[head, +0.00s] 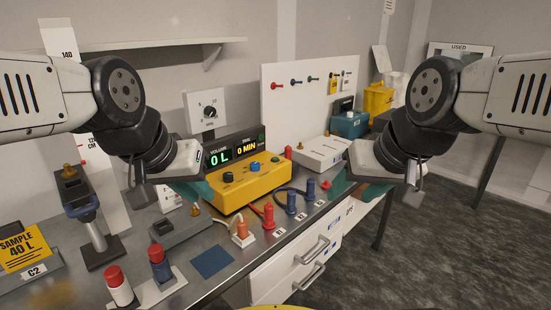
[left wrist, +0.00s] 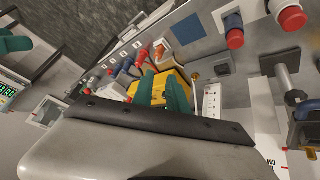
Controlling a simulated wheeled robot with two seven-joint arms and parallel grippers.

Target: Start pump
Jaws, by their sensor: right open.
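Red and blue plugs (head: 291,202) with cables stand along the bench front. A grey block (head: 181,229) and red and blue capped posts (head: 160,263) stand at front left. A white box (head: 322,152) is behind right. The drawers (head: 297,262) are below the bench edge.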

